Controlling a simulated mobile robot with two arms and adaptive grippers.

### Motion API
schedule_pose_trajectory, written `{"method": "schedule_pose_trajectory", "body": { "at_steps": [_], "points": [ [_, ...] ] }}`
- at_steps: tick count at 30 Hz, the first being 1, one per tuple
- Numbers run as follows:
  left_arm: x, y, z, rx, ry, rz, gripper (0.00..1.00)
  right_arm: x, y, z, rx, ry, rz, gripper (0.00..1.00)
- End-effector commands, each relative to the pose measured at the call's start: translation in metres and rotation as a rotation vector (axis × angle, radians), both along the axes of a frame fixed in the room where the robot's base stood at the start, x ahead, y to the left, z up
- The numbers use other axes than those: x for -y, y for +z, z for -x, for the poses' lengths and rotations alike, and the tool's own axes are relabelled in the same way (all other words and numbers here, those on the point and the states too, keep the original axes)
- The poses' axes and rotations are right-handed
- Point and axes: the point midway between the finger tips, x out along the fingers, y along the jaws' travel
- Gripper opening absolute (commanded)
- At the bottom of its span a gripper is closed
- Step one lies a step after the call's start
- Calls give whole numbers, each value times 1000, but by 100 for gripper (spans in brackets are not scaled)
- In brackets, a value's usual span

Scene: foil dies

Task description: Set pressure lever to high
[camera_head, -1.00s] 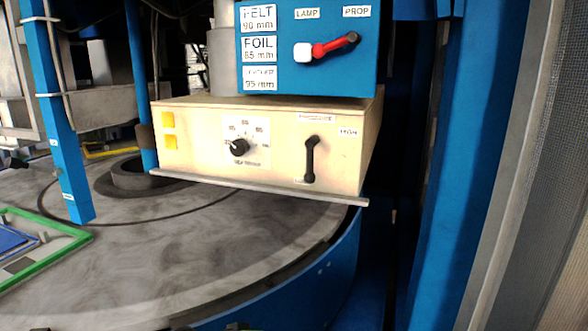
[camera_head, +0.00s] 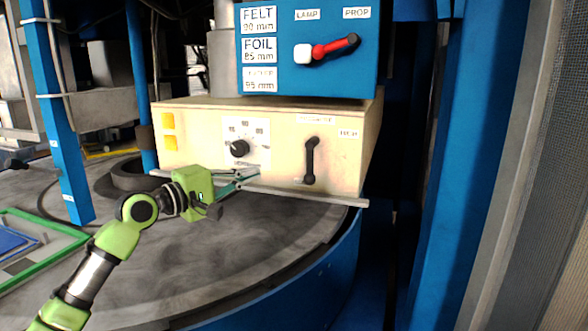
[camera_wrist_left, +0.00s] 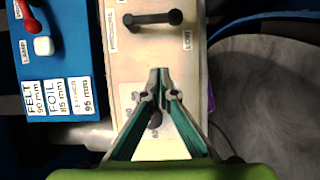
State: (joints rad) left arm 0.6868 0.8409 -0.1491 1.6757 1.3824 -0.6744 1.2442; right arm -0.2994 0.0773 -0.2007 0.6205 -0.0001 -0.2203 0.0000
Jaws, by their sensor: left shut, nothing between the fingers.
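The pressure lever (camera_head: 310,160) is a black bar on the right half of the cream control box (camera_head: 275,176). In the head view it stands nearly vertical, its thicker knob end down; a HIGH label (camera_head: 349,133) is at its upper right. In the left wrist view the lever (camera_wrist_left: 153,18) lies across the top, its knob end near the LOW label (camera_wrist_left: 187,40). My left gripper (camera_head: 258,174) is shut and empty in front of the box, left of the lever and apart from it. Its fingertips (camera_wrist_left: 159,70) point towards the lever side. My right gripper is not in view.
A black dial (camera_head: 239,148) sits left of the lever, partly behind the fingers in the left wrist view. A metal strip (camera_head: 310,195) runs along the cream box's lower edge. A blue post (camera_head: 60,130) stands left.

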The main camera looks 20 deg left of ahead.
Motion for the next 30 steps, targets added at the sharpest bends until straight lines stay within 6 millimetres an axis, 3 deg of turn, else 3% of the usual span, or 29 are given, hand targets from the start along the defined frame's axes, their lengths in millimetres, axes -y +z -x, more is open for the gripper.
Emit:
{"method": "schedule_pose_trajectory", "body": {
  "at_steps": [8,22,30],
  "points": [
    [6,2,-9,0,-2,1,0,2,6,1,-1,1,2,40],
    [48,3,-89,-1,-2,0,0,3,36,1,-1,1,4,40],
    [80,1,-81,-2,-2,-3,0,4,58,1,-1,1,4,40]
  ]
}}
